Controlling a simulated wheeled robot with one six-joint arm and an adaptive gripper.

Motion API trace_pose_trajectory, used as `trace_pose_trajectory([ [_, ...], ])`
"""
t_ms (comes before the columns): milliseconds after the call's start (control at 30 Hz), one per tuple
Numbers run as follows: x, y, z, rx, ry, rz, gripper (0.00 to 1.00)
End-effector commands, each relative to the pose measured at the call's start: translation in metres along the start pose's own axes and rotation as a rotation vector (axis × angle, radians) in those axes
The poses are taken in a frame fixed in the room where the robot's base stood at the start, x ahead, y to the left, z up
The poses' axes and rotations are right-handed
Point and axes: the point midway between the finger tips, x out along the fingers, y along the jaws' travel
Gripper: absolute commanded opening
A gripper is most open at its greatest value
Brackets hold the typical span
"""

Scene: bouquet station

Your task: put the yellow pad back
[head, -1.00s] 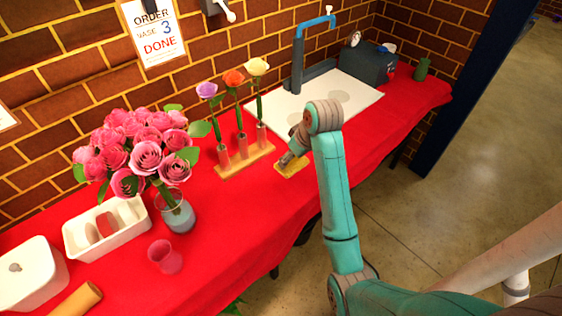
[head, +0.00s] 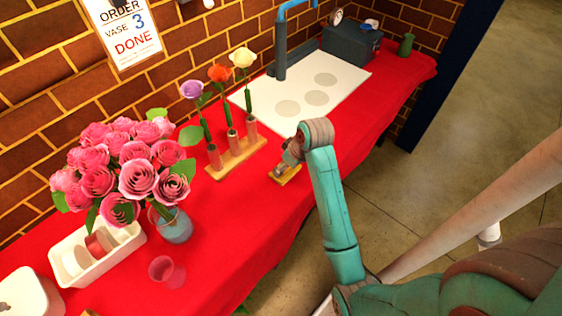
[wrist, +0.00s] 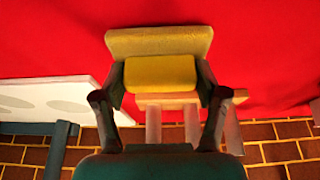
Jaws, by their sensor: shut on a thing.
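The yellow pad (head: 289,177) is a flat plate with a raised block as its grip. It is at the table's front part, to the right of the flower rack. My gripper (head: 283,168) is shut on it. In the wrist view, the two fingers of my gripper (wrist: 160,76) close on the sides of the block, and the yellow pad's plate (wrist: 158,41) spans beyond them. I cannot tell whether the pad touches the red cloth. A white tray (head: 107,262) at the left holds a reddish pad (head: 98,243) and a white one.
A wooden rack (head: 238,158) holds three single flowers. A glass vase (head: 176,229) of pink roses stands between it and the tray. A pink cup (head: 163,269) is in front. A white board (head: 300,85) with grey circles lies behind. Red cloth (head: 222,212) is clear left of my gripper.

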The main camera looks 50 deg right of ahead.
Motion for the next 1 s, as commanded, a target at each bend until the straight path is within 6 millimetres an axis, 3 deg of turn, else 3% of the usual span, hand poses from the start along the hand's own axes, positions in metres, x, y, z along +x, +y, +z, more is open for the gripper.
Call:
trace_pose_trajectory([
  [400, 0.0063, 0.0000, 0.0073, 0.000, 0.001, 0.000, 0.25],
  [433, 0.0067, 0.0000, 0.0074, 0.000, 0.001, 0.000, 0.74],
  [533, 0.0064, 0.0000, 0.0072, 0.000, 0.001, 0.000, 0.97],
  [1000, 0.0011, 0.0001, 0.0015, -0.001, 0.002, 0.000, 0.97],
])
